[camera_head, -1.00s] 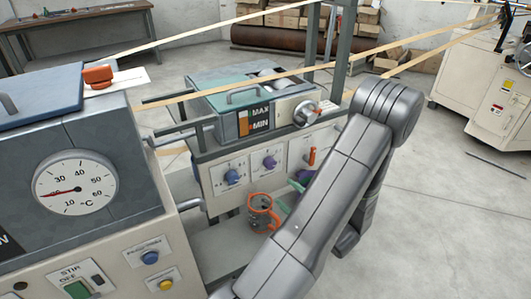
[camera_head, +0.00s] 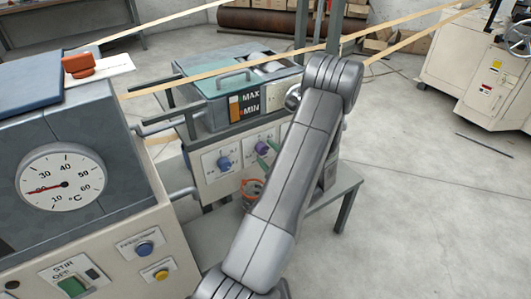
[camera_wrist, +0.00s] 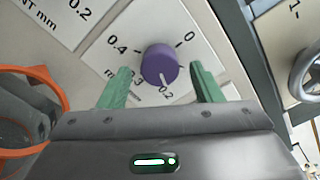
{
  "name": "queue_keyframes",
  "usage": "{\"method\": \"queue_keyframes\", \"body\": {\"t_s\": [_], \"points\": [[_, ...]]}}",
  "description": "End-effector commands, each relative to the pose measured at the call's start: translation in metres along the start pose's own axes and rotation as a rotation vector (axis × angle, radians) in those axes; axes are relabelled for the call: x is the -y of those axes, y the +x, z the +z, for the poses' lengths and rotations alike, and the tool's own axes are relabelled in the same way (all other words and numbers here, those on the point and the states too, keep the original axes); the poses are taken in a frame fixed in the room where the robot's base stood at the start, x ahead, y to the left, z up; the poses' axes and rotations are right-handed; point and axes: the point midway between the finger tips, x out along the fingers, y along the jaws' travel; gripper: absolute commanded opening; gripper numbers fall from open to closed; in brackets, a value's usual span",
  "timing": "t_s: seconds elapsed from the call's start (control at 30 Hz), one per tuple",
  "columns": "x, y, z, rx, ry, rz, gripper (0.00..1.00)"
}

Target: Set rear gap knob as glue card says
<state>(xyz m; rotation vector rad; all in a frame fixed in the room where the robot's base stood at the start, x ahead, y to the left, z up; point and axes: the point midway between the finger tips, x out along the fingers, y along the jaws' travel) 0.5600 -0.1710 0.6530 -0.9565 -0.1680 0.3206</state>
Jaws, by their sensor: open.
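The purple gap knob (camera_wrist: 160,65) sits on a white plate with marks 0, 0.2 and 0.4. Its pale pointer line is turned toward the 0.2 mark. My gripper (camera_wrist: 160,72) is open, with one green finger on each side of the knob and visible space on both sides. The plate's name is partly hidden by a finger. In the head view the purple knob (camera_head: 260,148) is right of the blue knob (camera_head: 224,162), and my arm covers part of the panel. A white card (camera_head: 115,64) lies by an orange block on the left tank; its writing is unreadable.
An orange-rimmed jug (camera_wrist: 30,110) stands close to the left of my gripper. A handwheel (camera_wrist: 306,72) is at the right of the wrist view. The left tank carries a temperature dial (camera_head: 60,178). Paper strips (camera_head: 290,66) run across above the glue unit.

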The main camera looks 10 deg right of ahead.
Motion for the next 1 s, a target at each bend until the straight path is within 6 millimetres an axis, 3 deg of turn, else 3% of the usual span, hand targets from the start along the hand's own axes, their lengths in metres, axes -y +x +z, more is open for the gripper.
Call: {"method": "queue_keyframes", "body": {"t_s": [0.17,0.43,0.47,0.6,0.7,1.0], "points": [[-0.0003,0.0122,0.0004,0.001,0.001,0.001,0.59],[-0.0001,0.0135,0.0002,0.0,0.001,0.0,0.59],[-0.0001,0.0134,0.0002,0.0,0.001,0.0,0.57],[-0.0001,0.0133,0.0002,0.0,0.001,0.0,0.29],[-0.0001,0.0132,0.0002,0.0,0.001,0.0,0.14],[-0.0025,0.0132,-0.0013,0.0,0.109,0.0,0.14]]}}
